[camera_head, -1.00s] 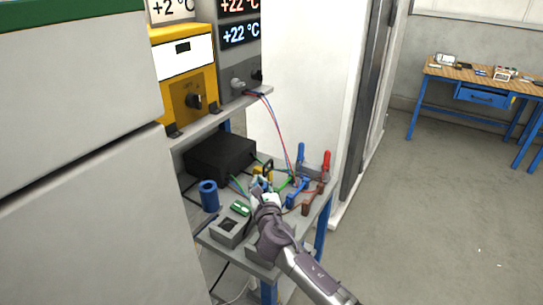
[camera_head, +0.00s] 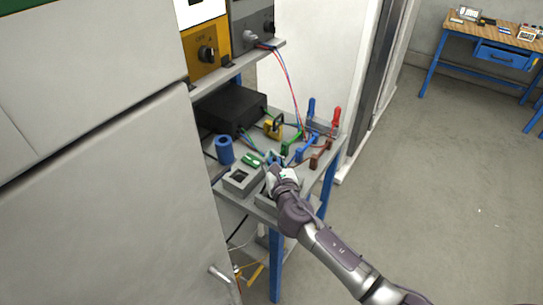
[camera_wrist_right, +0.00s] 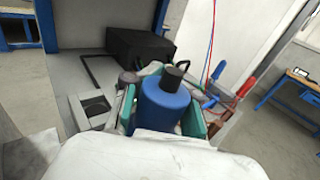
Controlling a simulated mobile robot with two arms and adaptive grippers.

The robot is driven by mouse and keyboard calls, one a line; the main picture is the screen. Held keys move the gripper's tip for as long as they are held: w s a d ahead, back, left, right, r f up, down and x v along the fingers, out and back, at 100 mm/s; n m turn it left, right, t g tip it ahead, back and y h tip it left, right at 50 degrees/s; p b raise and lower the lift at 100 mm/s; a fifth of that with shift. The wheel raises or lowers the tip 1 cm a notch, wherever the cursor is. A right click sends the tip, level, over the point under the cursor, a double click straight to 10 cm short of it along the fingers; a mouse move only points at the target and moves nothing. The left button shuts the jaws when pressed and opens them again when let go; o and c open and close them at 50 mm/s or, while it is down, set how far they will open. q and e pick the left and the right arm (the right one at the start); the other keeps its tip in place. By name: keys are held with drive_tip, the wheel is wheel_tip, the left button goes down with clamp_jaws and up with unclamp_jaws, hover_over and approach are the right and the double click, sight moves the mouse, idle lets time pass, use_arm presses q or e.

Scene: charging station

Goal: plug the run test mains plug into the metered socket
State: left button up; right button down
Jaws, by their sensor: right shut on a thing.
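My right gripper (camera_head: 274,160) is over the front part of the grey bench shelf (camera_head: 225,188). In the right wrist view its teal-padded fingers (camera_wrist_right: 163,112) are shut on a blue rounded body with a dark stub on top, apparently the mains plug (camera_wrist_right: 165,106). The plug's pins are hidden. To the left of the gripper is a grey box with a dark square recess (camera_head: 241,178), which may be the metered socket; it also shows in the right wrist view (camera_wrist_right: 78,115). The plug is apart from this recess. My left gripper is not in view.
A blue cylinder (camera_head: 225,151), a small green piece (camera_head: 251,160) and a black box (camera_head: 231,109) are on the shelf. A yellow padlock-like piece (camera_head: 273,129) and blue and red clamps (camera_head: 335,117) stand behind. A large white cabinet (camera_head: 90,170) fills the left.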

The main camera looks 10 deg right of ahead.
drive_tip(key=shift+f+b, duration=1.9)
drive_tip(key=shift+f, duration=0.55)
drive_tip(key=shift+w+a+r+m+h, duration=0.1)
drive_tip(key=shift+w+a+m+h, duration=0.05)
drive_tip(key=shift+m+h, duration=0.7)
drive_tip(key=m+h, duration=0.1)
drive_tip(key=h, duration=0.1)
drive_tip(key=g+h, duration=0.1)
drive_tip(key=shift+w+m+h, duration=0.2)
drive_tip(key=shift+m+h, duration=0.15)
drive_tip(key=shift+d, duration=0.3)
drive_tip(key=shift+d+p, duration=0.35)
drive_tip(key=shift+d, duration=0.05)
